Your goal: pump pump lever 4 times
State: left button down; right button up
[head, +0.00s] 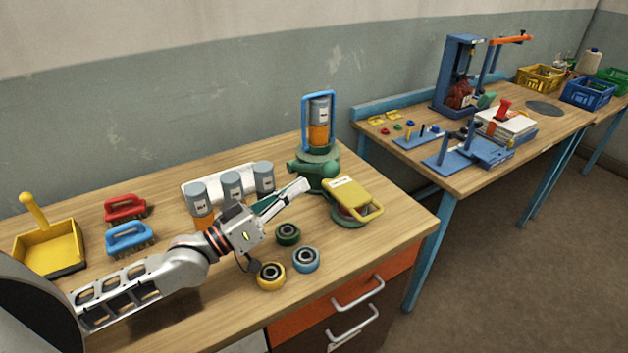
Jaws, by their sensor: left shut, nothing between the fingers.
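A green pump-like device (314,172) stands near the back right of the near bench. A blue frame (334,110) on top of it holds a grey and orange canister (319,122). A rounded green part juts out at its left side; I cannot tell for sure which part is the pump lever. My left gripper (304,186) is shut and empty, its fingertips just in front of the device's lower left side. I cannot tell whether they touch it. The gripper hides part of a teal piece behind it. My right gripper is not in view.
Several grey and orange canisters (231,184) stand behind my left wrist. Green, blue (306,260) and yellow rings lie in front. Brushes (130,240) and a yellow dustpan (48,247) are at left. A second bench stands right.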

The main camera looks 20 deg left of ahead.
pick_arm(q)
jog(key=v, duration=0.2)
jog(key=shift+s+a, duration=0.2)
jog(key=shift+s, duration=0.05)
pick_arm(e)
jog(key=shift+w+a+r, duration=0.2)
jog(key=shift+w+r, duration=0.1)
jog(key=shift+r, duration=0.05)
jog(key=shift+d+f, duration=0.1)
pick_arm(q)
jog(key=shift+w, duration=0.1)
